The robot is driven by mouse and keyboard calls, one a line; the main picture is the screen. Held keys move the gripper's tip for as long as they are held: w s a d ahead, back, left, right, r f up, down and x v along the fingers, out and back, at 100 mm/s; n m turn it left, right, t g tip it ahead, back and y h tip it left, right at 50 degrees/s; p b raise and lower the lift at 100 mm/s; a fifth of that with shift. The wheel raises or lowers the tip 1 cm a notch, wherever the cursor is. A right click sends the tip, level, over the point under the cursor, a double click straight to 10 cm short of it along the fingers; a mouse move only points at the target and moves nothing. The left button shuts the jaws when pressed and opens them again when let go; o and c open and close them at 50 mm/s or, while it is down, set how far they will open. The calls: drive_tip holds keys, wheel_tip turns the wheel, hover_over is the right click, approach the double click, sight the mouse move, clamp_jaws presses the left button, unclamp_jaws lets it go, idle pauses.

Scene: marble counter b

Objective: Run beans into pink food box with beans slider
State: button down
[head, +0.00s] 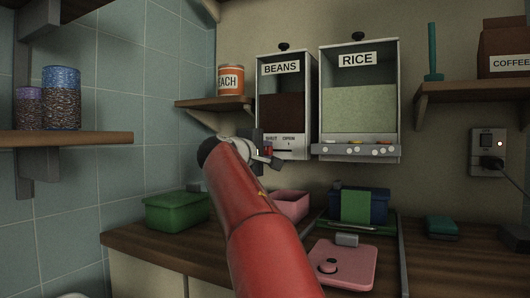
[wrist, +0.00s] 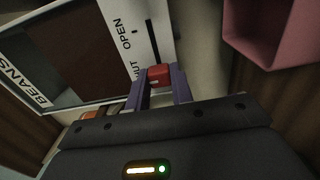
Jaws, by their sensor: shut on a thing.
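The beans dispenser (head: 309,105) hangs on the wall with dark brown beans (head: 281,110) behind its window. Its red slider knob (wrist: 158,74) sits at the SHUT end of a dark slot, which runs on toward OPEN. My gripper (wrist: 161,84) is shut on this knob, with a purple finger on either side. In the head view my gripper (head: 268,153) is at the dispenser's lower front, partly hidden by my red arm. The pink food box (head: 293,204) stands open on the counter below the dispenser. It also shows in the wrist view (wrist: 272,35); its inside is mostly hidden.
The rice dispenser (head: 360,145) hangs just right of the beans. A green box (head: 177,212) stands left of the pink box, and a dark blue box (head: 376,206) stands right. A pink lid (head: 355,268) lies in front. A shelf (head: 215,103) with a can is left.

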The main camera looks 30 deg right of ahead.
drive_tip(key=shift+s+d, duration=0.5)
drive_tip(key=shift+s, duration=0.2)
drive_tip(key=c, duration=1.2)
unclamp_jaws()
drive_tip(key=b+v, duration=0.2)
drive_tip(key=v, duration=0.5)
drive_tip(key=shift+s+a, duration=0.2)
drive_tip(key=shift+a, duration=0.15)
